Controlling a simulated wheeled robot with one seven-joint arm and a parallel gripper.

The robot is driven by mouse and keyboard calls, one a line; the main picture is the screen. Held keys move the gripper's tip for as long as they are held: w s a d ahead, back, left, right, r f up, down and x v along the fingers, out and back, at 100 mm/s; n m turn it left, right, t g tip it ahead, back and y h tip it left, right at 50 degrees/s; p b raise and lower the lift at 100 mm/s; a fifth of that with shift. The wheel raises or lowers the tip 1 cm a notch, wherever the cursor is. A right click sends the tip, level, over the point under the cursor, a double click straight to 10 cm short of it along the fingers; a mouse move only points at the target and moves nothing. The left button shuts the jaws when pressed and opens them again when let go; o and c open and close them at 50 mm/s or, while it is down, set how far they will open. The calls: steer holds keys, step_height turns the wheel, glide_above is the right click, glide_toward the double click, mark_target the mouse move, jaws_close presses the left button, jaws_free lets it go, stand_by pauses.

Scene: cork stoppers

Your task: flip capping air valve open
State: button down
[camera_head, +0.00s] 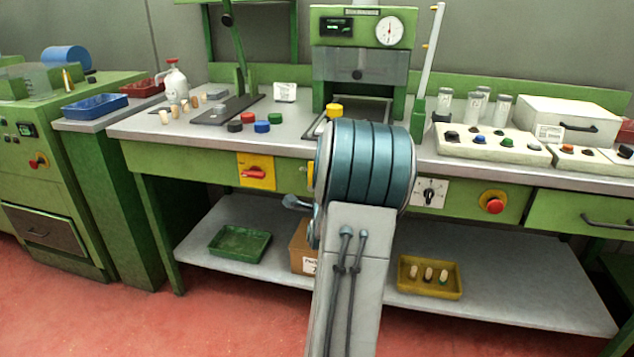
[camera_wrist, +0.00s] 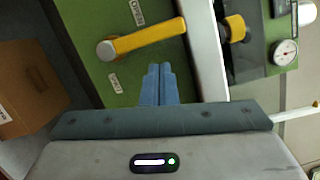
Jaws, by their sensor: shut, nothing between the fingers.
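The air valve's yellow lever (camera_wrist: 148,38) is on the green front panel (camera_wrist: 85,20) in the wrist view. It runs from a round pivot at the left to near the pale bench edge at the right, so it points up toward the bench top. Two small white labels flank it; I cannot read them surely. In the head view a thin yellow strip (camera_head: 310,175), likely this lever, shows beside my arm. My gripper (camera_wrist: 160,70) has its blue fingers shut and empty, beside the lever with a small gap in the picture. My arm hides it in the head view.
A red switch on a yellow plate (camera_head: 257,173) is left of my arm. A black knob (camera_head: 430,193) and a red button (camera_head: 494,205) are to its right. The bench top holds colored caps, corks and a button box (camera_head: 490,145). A cardboard box (camera_wrist: 25,90) stands on the lower shelf.

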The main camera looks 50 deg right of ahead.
steer(key=s+a, duration=0.6)
steer(key=s, duration=0.3)
steer(key=shift+s+p, duration=0.3)
steer(key=shift+s, duration=0.1)
steer(key=w+a+r+n+g+y+p, duration=0.1)
steer(key=w+a+r+n+y+p, duration=0.3)
steer(key=a, duration=0.3)
steer(key=w+a+r+n+y+p, duration=0.2)
steer(key=a+r+n+p, duration=0.1)
steer(key=a+n+p, duration=0.25)
steer(key=w+a+r+n+g+y+p, duration=0.1)
steer(key=w+a+r+n+y+p, duration=0.1)
steer(key=a+r+n+p, duration=0.4)
steer(key=s+a+r+n+g+y+p, duration=0.2)
steer(key=s+a+r+n+p, duration=0.1)
steer(key=a, duration=0.4)
steer(key=s+a+r+n+g+y+p, duration=0.2)
steer(key=s+a+r+n+g+p, duration=0.1)
steer(key=s+a+n, duration=0.3)
steer(key=s+a+r+n+g+y+p, duration=0.2)
steer(key=s+a+r+n+p, duration=0.2)
steer(key=a, duration=0.5)
steer(key=shift+s+r+n+p, duration=0.25)
steer(key=shift+s+n+p, duration=0.1)
steer(key=shift+s+n, duration=0.45)
